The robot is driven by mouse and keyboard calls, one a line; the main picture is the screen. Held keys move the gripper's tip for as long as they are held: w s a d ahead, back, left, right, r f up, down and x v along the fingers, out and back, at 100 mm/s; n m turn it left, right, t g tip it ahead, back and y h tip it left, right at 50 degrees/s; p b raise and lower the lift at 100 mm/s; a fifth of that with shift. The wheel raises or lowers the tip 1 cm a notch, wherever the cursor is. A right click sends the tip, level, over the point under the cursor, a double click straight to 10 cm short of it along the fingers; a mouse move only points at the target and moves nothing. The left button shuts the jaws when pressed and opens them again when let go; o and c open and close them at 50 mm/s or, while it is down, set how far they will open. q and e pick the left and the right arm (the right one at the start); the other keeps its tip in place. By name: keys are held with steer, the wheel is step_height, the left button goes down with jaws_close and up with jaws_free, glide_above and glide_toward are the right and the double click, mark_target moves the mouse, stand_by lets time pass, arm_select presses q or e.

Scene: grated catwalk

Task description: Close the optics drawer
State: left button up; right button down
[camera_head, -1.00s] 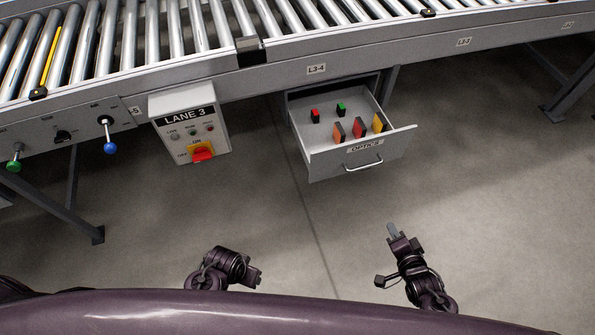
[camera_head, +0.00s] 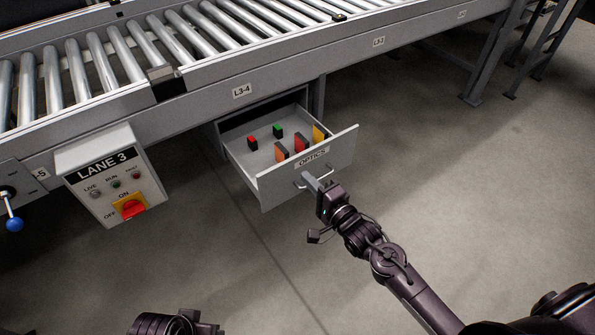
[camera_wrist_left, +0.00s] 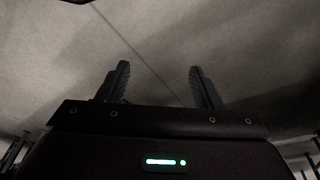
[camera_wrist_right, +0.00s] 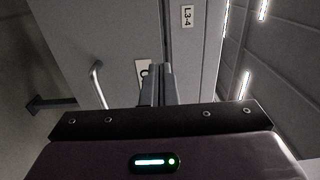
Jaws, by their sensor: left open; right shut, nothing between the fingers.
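The optics drawer (camera_head: 325,155) stands pulled out below the conveyor in the head view. Its front carries an OPTICS label and a bar handle (camera_head: 299,183). Several small coloured blocks lie inside. My right gripper (camera_head: 309,180) is shut and empty, with its fingertips at the drawer front beside the handle; whether they touch it I cannot tell. In the right wrist view the shut fingers (camera_wrist_right: 158,84) overlap the label, with the handle (camera_wrist_right: 97,84) to their left. My left gripper (camera_wrist_left: 159,82) is open over bare floor in the left wrist view, far from the drawer.
The roller conveyor (camera_head: 240,92) runs above the drawer. A LANE 3 control box (camera_head: 112,178) with a red switch hangs to the left. A blue-knobbed lever (camera_head: 14,224) is at the far left. The floor before the drawer is clear.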

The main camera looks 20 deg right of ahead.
mark_target(291, 161)
steer(key=x, duration=0.4)
steer(key=shift+w+a+b, duration=0.1)
steer(key=shift+w+b, duration=0.2)
steer(key=shift+b, duration=0.1)
arm_select(q)
steer(key=shift+w+d+f+t+h, duration=0.15)
steer(key=shift+d+t, duration=0.1)
steer(key=shift+d, duration=0.15)
steer(key=shift+w+d+f+t+h, duration=0.1)
steer(key=shift+d+t+h, duration=0.05)
steer(key=shift+d+t, duration=0.15)
arm_select(e)
steer(key=shift+w+a, duration=0.1)
steer(key=shift+w, duration=0.05)
arm_select(q)
steer(key=shift+r, duration=0.15)
arm_select(e)
steer(key=shift+w, duration=0.1)
